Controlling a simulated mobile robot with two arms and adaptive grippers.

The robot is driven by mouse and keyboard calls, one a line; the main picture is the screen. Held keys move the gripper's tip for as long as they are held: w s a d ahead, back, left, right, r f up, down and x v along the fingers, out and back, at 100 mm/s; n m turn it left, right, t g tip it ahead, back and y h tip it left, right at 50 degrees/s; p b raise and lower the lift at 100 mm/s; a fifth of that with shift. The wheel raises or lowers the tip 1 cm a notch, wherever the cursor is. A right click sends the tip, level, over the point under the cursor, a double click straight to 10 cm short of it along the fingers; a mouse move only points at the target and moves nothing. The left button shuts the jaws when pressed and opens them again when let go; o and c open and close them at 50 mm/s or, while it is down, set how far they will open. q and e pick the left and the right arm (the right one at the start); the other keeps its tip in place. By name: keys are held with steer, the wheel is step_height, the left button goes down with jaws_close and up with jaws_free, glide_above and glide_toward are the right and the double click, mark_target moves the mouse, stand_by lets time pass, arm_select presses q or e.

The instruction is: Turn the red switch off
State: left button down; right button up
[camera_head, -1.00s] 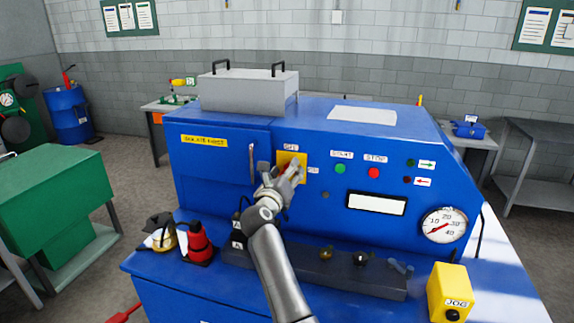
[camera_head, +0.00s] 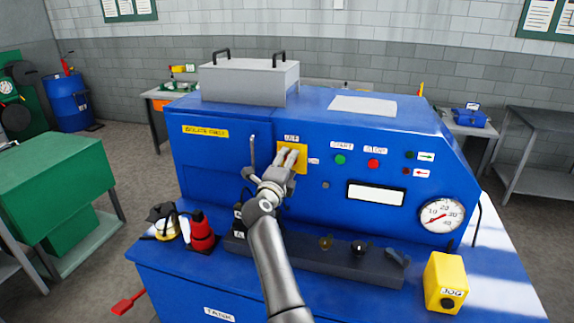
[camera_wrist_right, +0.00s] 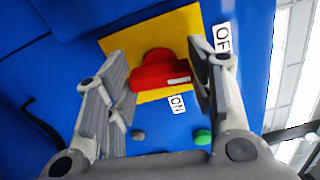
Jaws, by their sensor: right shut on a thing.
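The red switch (camera_wrist_right: 158,72) is a rotary knob with a raised handle on a yellow plate (camera_wrist_right: 185,22). In the wrist view its white mark faces right, between the OFF label (camera_wrist_right: 222,38) and the ON label (camera_wrist_right: 177,103). My right gripper (camera_wrist_right: 160,88) has a finger at each end of the handle and is shut on it. In the head view my right gripper (camera_head: 290,156) reaches the yellow plate (camera_head: 302,149) and hides the switch. The OFF label (camera_head: 291,138) is above the plate and the ON label (camera_head: 313,161) is to its right. My left gripper is not in view.
The blue machine's panel has a green button (camera_head: 340,160), a red button (camera_head: 373,164) and a gauge (camera_head: 441,215). A handle (camera_head: 252,150) stands just left of the plate. A yellow JOG box (camera_head: 446,283) and a red-and-black bottle-like item (camera_head: 201,232) stand on the front ledge.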

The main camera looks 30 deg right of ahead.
steer(key=shift+n, duration=0.9)
steer(key=o, duration=1)
